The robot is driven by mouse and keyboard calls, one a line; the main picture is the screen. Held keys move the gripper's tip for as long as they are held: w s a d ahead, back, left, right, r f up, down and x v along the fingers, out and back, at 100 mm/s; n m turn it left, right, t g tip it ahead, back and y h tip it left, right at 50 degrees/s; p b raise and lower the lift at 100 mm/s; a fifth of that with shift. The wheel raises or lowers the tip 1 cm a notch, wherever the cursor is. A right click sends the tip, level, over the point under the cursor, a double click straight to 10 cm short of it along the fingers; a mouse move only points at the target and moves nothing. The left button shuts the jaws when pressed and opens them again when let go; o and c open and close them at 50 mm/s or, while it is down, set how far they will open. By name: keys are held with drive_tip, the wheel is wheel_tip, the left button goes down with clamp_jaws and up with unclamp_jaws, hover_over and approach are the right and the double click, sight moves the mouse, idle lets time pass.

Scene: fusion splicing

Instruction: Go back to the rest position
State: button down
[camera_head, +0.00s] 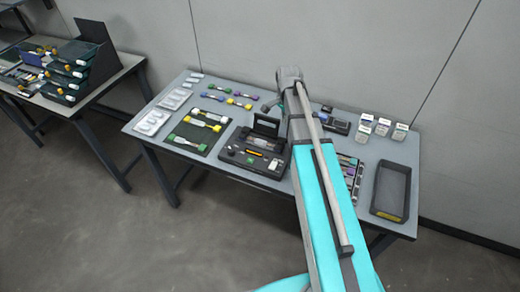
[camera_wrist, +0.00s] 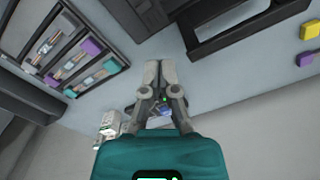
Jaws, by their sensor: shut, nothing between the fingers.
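My gripper (camera_wrist: 160,72) is shut and empty in the wrist view, its fingertips together over the grey table top. In the head view my arm reaches across the middle of the table (camera_head: 205,165), and its wrist end is near the table's back edge. My fingertips are not visible in the head view. The fusion splicer (camera_head: 254,150), a dark machine with a raised screen, stands just left of my arm. Part of the table behind my arm is hidden.
An empty dark tray (camera_head: 391,190) stands at the table's right end. Small labelled boxes (camera_head: 382,127) stand at the back right. A second table (camera_head: 118,72) carries stacked bins (camera_head: 67,75). The floor in front is clear.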

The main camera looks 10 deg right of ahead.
idle(0.4)
drive_tip(key=s+a+n, duration=0.4)
drive_tip(key=s+n, duration=0.2)
drive_tip(key=s, duration=0.2)
drive_tip(key=s+a+n, duration=0.5)
drive_tip(key=s+n, duration=0.2)
drive_tip(key=s, duration=0.1)
drive_tip(key=shift+w, duration=0.1)
idle(1.0)
